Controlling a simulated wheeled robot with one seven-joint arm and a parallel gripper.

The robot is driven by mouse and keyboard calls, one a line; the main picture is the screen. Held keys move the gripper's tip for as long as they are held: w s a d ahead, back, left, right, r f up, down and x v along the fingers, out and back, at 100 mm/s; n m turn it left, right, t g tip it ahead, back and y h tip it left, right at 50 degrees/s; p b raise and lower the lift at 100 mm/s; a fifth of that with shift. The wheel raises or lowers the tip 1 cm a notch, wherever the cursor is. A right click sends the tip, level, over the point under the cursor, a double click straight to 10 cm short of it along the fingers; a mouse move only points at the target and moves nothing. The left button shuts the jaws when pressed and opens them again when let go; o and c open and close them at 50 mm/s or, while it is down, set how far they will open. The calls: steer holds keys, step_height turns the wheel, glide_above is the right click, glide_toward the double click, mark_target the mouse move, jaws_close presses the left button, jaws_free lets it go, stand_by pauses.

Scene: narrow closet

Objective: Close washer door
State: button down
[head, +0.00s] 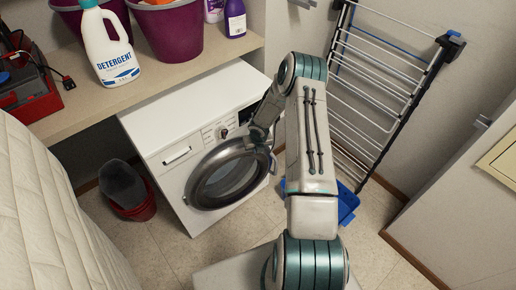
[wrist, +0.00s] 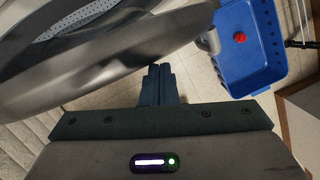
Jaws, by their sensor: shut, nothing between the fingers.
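The white washer (head: 165,130) stands under the shelf in the head view. Its round door (head: 228,175), with a dark glossy rim, looks ajar, but the exact angle is hard to tell. In the wrist view the door (wrist: 100,75) fills the upper left, with a perforated metal surface behind it and a small grey latch-like part (wrist: 211,40) at its right. My gripper (wrist: 158,72) is shut and empty, its fingertips close beside the door's lower edge; contact cannot be told. In the head view my arm partly hides the hand at the door's upper right.
A blue bin (wrist: 250,45) with a red item sits on the floor right of the door. A folding drying rack (head: 385,80) leans at the right wall. A dark red bucket (head: 130,195) stands left of the washer. The shelf (head: 120,100) holds detergent and tubs.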

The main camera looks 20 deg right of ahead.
steer(key=shift+w+d, duration=0.1)
steer(key=shift+d, duration=0.05)
steer(key=shift+d, duration=0.15)
steer(key=shift+r, duration=0.1)
